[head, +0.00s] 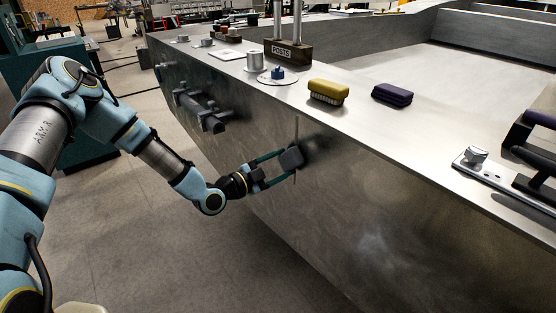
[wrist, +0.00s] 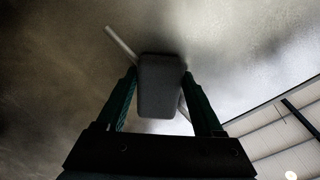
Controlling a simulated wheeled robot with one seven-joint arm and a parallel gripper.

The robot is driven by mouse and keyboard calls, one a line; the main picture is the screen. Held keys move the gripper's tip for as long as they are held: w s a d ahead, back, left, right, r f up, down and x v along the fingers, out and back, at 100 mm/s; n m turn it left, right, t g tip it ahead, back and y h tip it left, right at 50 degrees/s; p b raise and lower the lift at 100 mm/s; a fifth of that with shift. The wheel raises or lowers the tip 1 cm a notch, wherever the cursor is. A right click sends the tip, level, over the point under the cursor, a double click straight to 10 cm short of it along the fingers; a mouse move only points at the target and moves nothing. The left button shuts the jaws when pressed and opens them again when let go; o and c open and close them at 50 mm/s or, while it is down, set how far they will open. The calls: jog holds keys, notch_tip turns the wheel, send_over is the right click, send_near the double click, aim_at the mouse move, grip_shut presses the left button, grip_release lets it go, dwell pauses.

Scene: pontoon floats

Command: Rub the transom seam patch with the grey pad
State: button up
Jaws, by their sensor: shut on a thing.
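The grey pad (head: 292,158) is held between the two green fingers of my gripper (head: 285,164), which is shut on it. The pad is at the side wall of the metal float (head: 370,210), over a thin vertical seam (head: 296,127). The seam shows above and below the pad. In the wrist view the pad (wrist: 160,88) sits between the fingertips, and the seam strip (wrist: 121,44) runs out from behind it at a slant. The pad looks against or very close to the wall; I cannot tell if it touches. The pad hides the seam's middle.
On the float's top stand a yellow brush (head: 328,92), a dark purple block (head: 392,95), a "POSTS" holder (head: 288,55) and a blue knob (head: 277,73). A dark bracket (head: 200,108) juts from the wall to the left. The floor below is clear.

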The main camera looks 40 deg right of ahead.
aim_at(289, 153)
jog(key=shift+s+a+p, duration=0.1)
jog(key=shift+s+p, duration=0.3)
jog(key=shift+s, duration=0.7)
jog(key=shift+r+p, duration=1.1)
jog(key=shift+r, duration=0.15)
jog(key=shift+w+d+r+p, duration=0.15)
jog(key=shift+w+r+p, duration=0.4)
jog(key=shift+w, duration=0.45)
jog(key=shift+w+d+r+p, duration=0.15)
jog(key=shift+w+r+p, duration=0.25)
jog(key=shift+w+r, duration=0.45)
jog(key=shift+s+a+f+p, duration=0.15)
jog(key=shift+s+p, duration=0.4)
jog(key=shift+s, duration=0.4)
jog(key=shift+s+a+f+p, duration=0.15)
jog(key=shift+s+p, duration=0.4)
jog(key=shift+s, duration=0.4)
jog(key=shift+d, duration=0.1)
